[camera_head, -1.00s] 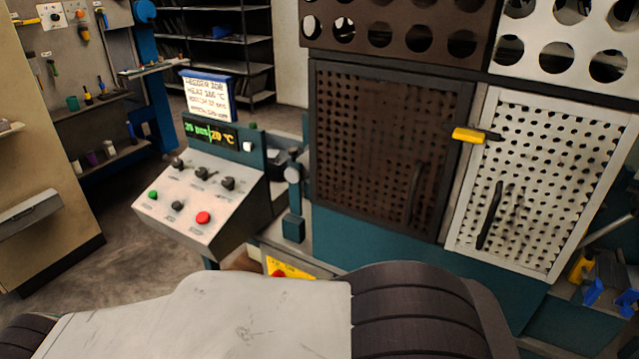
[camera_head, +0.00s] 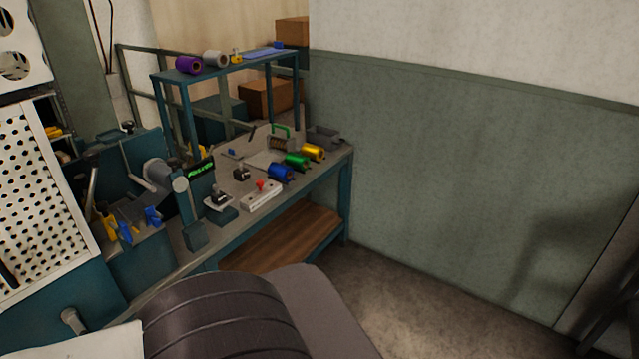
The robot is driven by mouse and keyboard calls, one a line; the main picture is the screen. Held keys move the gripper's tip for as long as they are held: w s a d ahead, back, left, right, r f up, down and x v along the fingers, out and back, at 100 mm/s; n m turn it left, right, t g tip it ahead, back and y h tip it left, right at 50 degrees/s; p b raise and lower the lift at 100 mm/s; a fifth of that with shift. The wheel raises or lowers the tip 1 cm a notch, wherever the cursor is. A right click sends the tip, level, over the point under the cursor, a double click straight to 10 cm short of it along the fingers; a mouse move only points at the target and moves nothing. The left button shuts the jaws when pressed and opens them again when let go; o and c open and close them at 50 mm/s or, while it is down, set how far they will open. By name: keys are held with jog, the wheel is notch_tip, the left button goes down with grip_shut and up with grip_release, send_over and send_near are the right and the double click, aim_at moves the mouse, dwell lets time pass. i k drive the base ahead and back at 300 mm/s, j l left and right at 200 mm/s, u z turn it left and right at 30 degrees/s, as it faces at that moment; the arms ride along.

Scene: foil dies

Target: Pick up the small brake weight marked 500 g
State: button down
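I cannot make out a small brake weight marked 500 g in this view. The workbench (camera_head: 250,215) at the centre holds several small items too small to read. Among them are blue (camera_head: 281,173), green (camera_head: 297,160) and yellow (camera_head: 313,152) rolls, and a dark small item on a stand (camera_head: 218,200). My gripper is not in view. Only parts of my own body show along the bottom edge.
A raised teal shelf (camera_head: 225,67) bears a purple roll (camera_head: 188,65) and a grey roll (camera_head: 215,59). A white perforated door (camera_head: 40,200) stands at the left. A green-and-white wall (camera_head: 450,170) closes off the right. Bare floor (camera_head: 410,300) lies before it.

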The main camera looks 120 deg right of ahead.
aim_at(218, 198)
jog(key=k+z, duration=0.1)
jog(key=z, duration=0.35)
jog(key=k+l+z, duration=0.1)
jog(key=z, duration=0.35)
jog(key=k+l+z, duration=0.15)
jog(key=z, duration=0.25)
jog(key=l+z, duration=0.1)
jog(key=z, duration=0.35)
jog(key=k+l+z, duration=0.1)
jog(key=z, duration=0.35)
jog(key=l+z, duration=0.3)
jog(key=z, duration=0.15)
jog(key=l+z, duration=0.2)
jog(key=z, duration=0.2)
